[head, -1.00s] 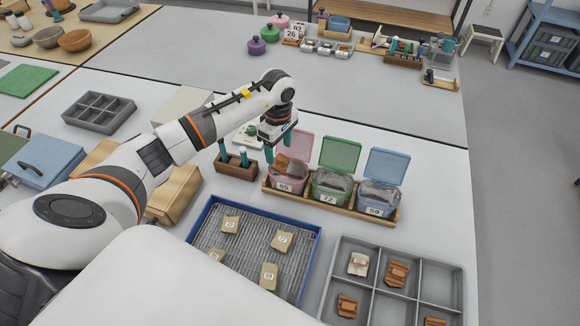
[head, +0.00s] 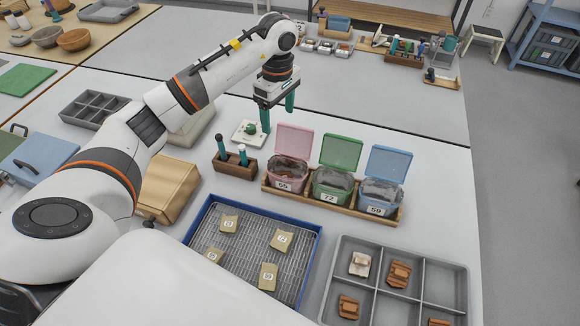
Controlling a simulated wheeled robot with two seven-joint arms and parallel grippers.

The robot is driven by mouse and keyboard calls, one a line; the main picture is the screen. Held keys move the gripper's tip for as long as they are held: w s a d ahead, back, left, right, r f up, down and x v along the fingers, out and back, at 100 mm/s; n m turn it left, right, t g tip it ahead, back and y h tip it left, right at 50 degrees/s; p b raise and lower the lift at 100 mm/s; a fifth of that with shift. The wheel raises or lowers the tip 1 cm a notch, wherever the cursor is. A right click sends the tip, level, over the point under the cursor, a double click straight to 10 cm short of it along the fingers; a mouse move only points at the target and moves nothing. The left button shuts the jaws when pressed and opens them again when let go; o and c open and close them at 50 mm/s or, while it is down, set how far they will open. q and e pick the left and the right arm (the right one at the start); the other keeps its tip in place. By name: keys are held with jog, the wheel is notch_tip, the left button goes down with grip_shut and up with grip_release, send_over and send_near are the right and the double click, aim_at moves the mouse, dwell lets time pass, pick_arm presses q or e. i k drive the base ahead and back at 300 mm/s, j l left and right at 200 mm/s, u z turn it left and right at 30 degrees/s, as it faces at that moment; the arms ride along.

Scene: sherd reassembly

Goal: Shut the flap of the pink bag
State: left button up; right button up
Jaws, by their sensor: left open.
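The pink bag (head: 286,177), labelled 65, stands at the left end of a wooden rack. Its pink flap (head: 293,141) stands up, open, at the bag's back edge. My left gripper (head: 278,116) is open and empty, its teal fingers pointing down. In the picture it is above and behind the pink flap's upper left, apart from it. My right gripper is not in view.
A green bag (head: 331,187) and a blue bag (head: 377,197) stand right of the pink one, flaps up. A wooden block (head: 234,166) with teal-handled tools is to the left. A blue-rimmed tray (head: 196,219) and a grey compartment tray (head: 411,256) lie in front.

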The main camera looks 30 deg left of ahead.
aim_at(295, 141)
jog(key=k, duration=1.5)
